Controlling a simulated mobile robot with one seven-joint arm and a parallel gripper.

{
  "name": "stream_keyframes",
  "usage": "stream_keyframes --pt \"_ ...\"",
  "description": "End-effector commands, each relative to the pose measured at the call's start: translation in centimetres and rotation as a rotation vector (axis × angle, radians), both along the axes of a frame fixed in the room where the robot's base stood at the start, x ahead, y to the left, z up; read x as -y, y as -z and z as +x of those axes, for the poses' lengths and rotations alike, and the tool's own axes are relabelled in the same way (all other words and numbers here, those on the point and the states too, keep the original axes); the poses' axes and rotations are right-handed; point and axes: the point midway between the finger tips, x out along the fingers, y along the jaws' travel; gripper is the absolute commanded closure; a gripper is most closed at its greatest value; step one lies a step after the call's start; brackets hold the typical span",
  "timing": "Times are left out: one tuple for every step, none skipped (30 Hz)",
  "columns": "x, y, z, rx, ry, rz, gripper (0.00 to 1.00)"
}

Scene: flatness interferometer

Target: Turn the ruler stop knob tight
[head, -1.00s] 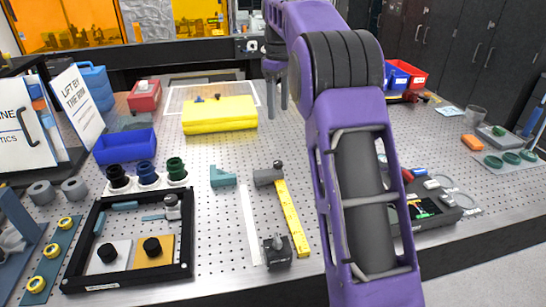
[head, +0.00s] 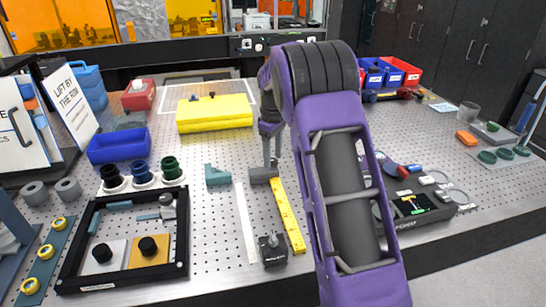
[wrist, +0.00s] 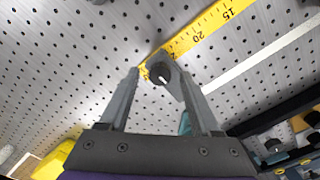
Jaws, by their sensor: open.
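The yellow ruler (head: 287,215) lies on the perforated bench, with a grey stop block (head: 262,176) at its far end and a black block with a knob (head: 272,250) at its near end. My gripper (head: 271,162) points down at the grey stop, its fingers hiding much of the knob there in the head view. In the wrist view, my gripper (wrist: 158,72) is open around a dark round knob (wrist: 160,68) at the end of the ruler (wrist: 205,30). The knob sits between the fingertips, closer to the right finger; I cannot tell whether they touch.
A white strip (head: 245,222) lies left of the ruler, with a teal angle block (head: 217,175) beside it. A black frame (head: 68,268) stands at front left, a yellow block (head: 214,115) at the back. A dark tray (head: 425,210) stands right of my arm.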

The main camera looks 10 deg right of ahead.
Motion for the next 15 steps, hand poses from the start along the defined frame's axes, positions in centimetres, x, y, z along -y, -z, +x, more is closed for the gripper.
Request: stream_keyframes --pt "0.0 0.31 -0.01 0.0 0.0 0.0 0.36" --pt "-0.01 0.42 -0.01 0.0 0.0 0.0 0.36" --pt "0.0 0.51 0.0 0.0 0.0 0.0 0.36" --pt "0.01 0.55 0.01 0.001 0.0 -0.001 0.36" --pt "0.01 0.57 0.01 0.001 0.0 -0.001 0.36" --pt "0.01 0.58 0.01 0.001 0.0 -0.001 0.36" --pt "0.01 0.58 0.01 0.001 0.0 -0.001 0.36" --pt "0.01 0.57 0.01 0.001 0.0 -0.001 0.36" --pt "0.01 0.57 0.01 0.001 0.0 -0.001 0.36" --pt "0.01 0.56 0.0 0.001 0.0 -0.001 0.36" --pt "0.01 0.56 0.01 0.001 0.0 -0.001 0.37" --pt "0.01 0.56 0.01 0.001 0.0 -0.001 0.45" --pt "0.02 0.55 0.01 0.001 0.0 -0.001 0.5" --pt "0.02 0.55 0.01 0.001 0.0 -0.001 0.55" --pt "0.02 0.55 0.01 0.001 0.0 -0.001 0.63"
